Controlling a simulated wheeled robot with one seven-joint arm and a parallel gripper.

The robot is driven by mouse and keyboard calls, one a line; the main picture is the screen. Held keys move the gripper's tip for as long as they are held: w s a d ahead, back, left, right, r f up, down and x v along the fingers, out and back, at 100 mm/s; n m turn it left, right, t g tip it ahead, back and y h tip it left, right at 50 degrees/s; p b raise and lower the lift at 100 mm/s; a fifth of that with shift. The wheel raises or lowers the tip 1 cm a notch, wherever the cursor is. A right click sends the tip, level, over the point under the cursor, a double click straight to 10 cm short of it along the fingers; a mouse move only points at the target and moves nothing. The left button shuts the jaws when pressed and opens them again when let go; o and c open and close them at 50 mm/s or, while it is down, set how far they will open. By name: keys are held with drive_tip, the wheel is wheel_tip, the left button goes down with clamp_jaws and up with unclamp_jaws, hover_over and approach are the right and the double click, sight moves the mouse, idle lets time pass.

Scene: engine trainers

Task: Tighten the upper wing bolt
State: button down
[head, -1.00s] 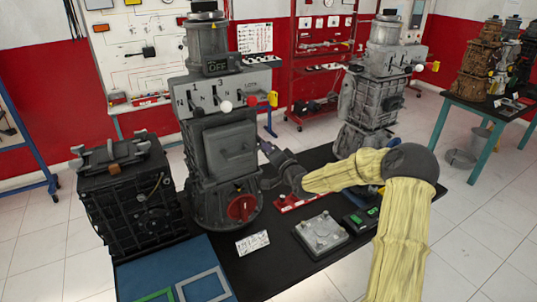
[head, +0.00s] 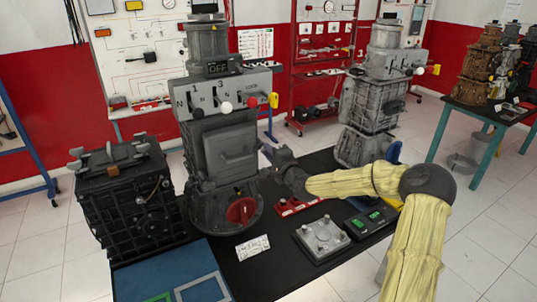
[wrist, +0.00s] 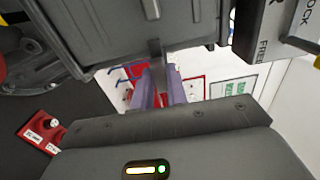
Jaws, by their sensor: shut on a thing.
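The grey engine trainer (head: 206,171) stands on the black table, with a square cover (head: 231,147) on its front. My gripper (head: 265,148) is at the right edge of this cover, reaching in from the right. In the wrist view, the two purple fingers of my gripper (wrist: 161,88) are closed around a narrow grey piece, which looks like the upper wing bolt (wrist: 156,52), at the edge of the grey cover (wrist: 125,28). The fingers hide much of it. In the head view the bolt cannot be made out, so its turn angle is unclear.
A black box unit (head: 128,200) with wing-shaped handles stands left. A red valve wheel (head: 241,211) is low on the trainer. Levers (head: 226,107) stick out above the cover. A grey plate with knobs (head: 321,239) and a green-display device (head: 370,222) lie right on the table.

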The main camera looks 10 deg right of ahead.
drive_tip(key=shift+d+r, duration=0.1)
drive_tip(key=c, duration=1.4)
unclamp_jaws()
drive_tip(key=b+v, duration=0.3)
drive_tip(key=v, duration=1.4)
drive_tip(key=shift+s, duration=0.15)
